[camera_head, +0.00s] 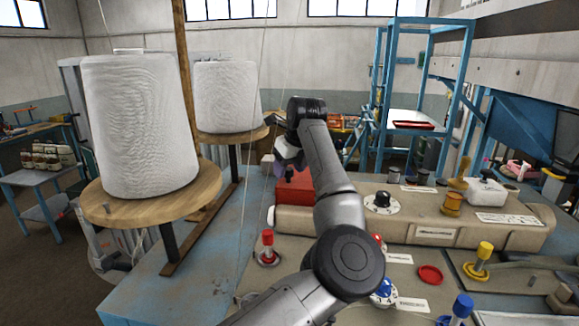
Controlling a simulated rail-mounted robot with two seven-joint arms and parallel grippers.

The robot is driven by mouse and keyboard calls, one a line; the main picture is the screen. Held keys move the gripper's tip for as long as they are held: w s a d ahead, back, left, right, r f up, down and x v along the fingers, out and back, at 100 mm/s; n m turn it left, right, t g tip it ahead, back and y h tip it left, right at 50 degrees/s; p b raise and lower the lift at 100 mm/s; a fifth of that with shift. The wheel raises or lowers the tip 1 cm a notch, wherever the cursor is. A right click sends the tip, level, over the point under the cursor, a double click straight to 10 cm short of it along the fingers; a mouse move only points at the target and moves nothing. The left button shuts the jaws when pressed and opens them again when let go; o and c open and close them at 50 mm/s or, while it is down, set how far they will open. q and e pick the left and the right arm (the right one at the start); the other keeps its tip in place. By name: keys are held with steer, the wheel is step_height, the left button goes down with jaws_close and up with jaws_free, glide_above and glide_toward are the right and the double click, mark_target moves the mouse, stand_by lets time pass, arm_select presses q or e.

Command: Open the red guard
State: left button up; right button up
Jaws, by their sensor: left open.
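The red guard (296,195) is a red box-like cover at the left end of the beige machine housing. My left arm passes in front of its right side and hides part of it. My left gripper (284,172) is open and empty, just above the guard's far left corner. Its fingers point down and are small and dark, so I cannot tell whether they touch the guard. The guard appears to be down. My right gripper is not in view.
Two large white thread cones (140,125) (227,97) stand on round wooden plates at left. Near the arm are a red-topped knob (268,247), a black dial (382,201), a blue knob (462,305) and a yellow knob (484,250). Thin threads hang left of the gripper.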

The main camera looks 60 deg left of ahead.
arm_select(q)
steer(key=shift+a+f, duration=0.1)
steer(key=shift+f, duration=0.05)
steer(key=shift+c, duration=0.5)
jaws_close()
